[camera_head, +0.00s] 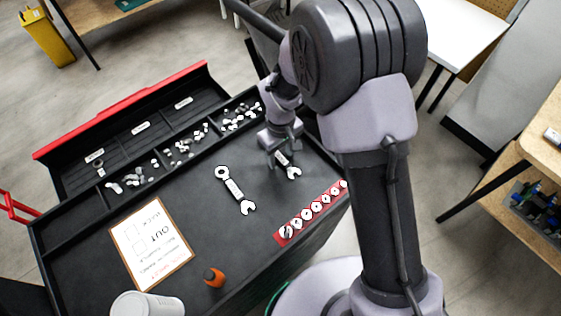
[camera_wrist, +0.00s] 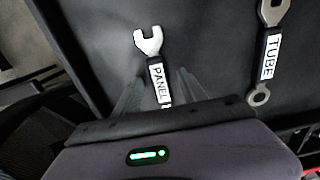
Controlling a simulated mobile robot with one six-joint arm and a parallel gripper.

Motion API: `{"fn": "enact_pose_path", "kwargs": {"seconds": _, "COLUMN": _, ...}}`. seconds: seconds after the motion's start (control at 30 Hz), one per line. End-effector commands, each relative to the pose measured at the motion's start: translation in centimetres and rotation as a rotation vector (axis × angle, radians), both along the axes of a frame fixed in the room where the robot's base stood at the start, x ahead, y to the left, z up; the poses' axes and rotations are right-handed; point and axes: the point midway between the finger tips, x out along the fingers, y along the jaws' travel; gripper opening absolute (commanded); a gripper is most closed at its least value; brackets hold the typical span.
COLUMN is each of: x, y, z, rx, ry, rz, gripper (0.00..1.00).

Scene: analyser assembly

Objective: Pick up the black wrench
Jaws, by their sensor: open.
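Two wrenches with silver ends and dark handles lie on the dark cart top; neither is black all over. The smaller, labelled PANEL (camera_wrist: 156,72), lies under my gripper (camera_wrist: 160,88), its handle running between the open fingers in the wrist view. The far end of its handle is hidden by my gripper body. In the head view this wrench (camera_head: 291,171) shows only in part below my gripper (camera_head: 283,153). The longer wrench, labelled TUBE (camera_wrist: 267,57), lies to the right in the wrist view and left of my gripper in the head view (camera_head: 234,188). My gripper holds nothing.
A compartment tray (camera_head: 75,219) with small fittings runs along the cart's back. A red strip with round pieces (camera_head: 281,238) lies along the right edge.

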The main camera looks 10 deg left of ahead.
Motion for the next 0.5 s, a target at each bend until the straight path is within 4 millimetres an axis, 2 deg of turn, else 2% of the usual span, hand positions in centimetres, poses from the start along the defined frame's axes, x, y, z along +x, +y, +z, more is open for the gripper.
{"fn": "enact_pose_path", "kwargs": {"seconds": 0.17, "x": 0.05, "y": 0.04, "z": -0.02, "rx": 0.001, "ry": -0.002, "rz": 0.0, "gripper": 0.49}}
{"fn": "enact_pose_path", "kwargs": {"seconds": 0.4, "x": 0.05, "y": 0.04, "z": 0.01, "rx": 0.001, "ry": -0.002, "rz": 0.0, "gripper": 0.04}}
{"fn": "enact_pose_path", "kwargs": {"seconds": 0.43, "x": 0.05, "y": 0.04, "z": 0.01, "rx": 0.001, "ry": -0.002, "rz": 0.0, "gripper": 0.0}}
{"fn": "enact_pose_path", "kwargs": {"seconds": 0.5, "x": 0.05, "y": 0.04, "z": 0.01, "rx": 0.001, "ry": -0.002, "rz": 0.0, "gripper": 0.0}}
